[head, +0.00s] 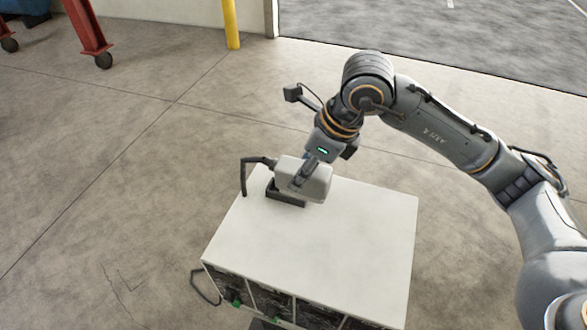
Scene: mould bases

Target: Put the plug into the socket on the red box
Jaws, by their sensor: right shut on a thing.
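My right gripper (306,172) reaches down from the upper right and is shut on the plug (318,184), a light grey block with a dark bent cable at its left. The plug is over the rear left part of a white-topped box (330,240). A dark rectangular piece (286,197), perhaps the socket, sits on the box top right below the plug. I cannot tell whether the plug is seated in it or just above it. No red box shows; this box has a white top and a dark front. My left gripper is not in view.
The box front has dark panels, green bits (236,302) and a handle loop (204,287) at the left. The rest of its top is bare. A yellow post (230,24) and red wheeled legs (88,30) stand far back. The concrete floor around is clear.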

